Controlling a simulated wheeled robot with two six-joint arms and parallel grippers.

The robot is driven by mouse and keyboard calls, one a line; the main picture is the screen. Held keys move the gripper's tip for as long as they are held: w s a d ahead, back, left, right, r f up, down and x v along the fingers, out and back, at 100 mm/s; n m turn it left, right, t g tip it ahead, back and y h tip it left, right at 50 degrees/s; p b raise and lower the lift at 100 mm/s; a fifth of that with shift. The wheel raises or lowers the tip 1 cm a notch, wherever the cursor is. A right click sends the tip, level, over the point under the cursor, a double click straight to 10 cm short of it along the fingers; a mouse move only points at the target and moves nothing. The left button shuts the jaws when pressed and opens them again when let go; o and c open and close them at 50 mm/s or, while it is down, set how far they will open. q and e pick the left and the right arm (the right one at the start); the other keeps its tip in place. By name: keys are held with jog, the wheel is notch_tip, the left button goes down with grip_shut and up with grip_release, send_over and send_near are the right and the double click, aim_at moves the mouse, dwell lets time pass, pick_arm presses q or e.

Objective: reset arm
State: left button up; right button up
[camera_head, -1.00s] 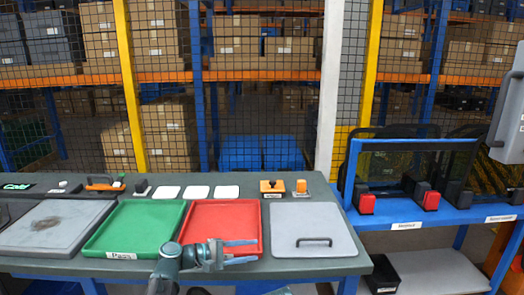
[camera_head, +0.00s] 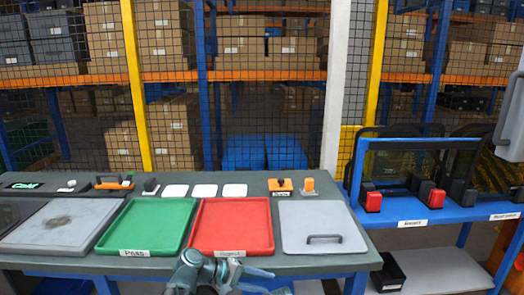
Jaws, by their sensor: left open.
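My left gripper (camera_head: 258,280) is at the bottom middle of the head view, in front of the table's front edge and below the red tray (camera_head: 233,225). Its two teal fingers point right and are apart, with nothing seen between them. My left arm comes up from the bottom edge, and most of it is out of view. My right gripper is not seen.
On the grey table (camera_head: 190,262) stand a green tray (camera_head: 143,225), a grey panel with a dark smudge (camera_head: 50,225) and a grey panel with a handle (camera_head: 318,222). White cards and orange devices line the back. A blue rack (camera_head: 440,212) stands right.

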pick_arm(q)
jog(key=s+f+m+g+y, duration=0.3)
jog(key=s+f+m+y, duration=0.25)
jog(key=s+f, duration=0.35)
jog(key=s+a+f+m+y, duration=0.2)
jog(key=s+a+m+y, duration=0.2)
jog(key=s+a+y, duration=0.3)
notch_tip(320, 180, up, 15)
jog(key=d+p, duration=0.1)
jog(key=p, duration=1.4)
jog(key=shift+s, duration=0.25)
jog(key=shift+r+y, duration=0.1)
jog(key=shift+y, duration=0.15)
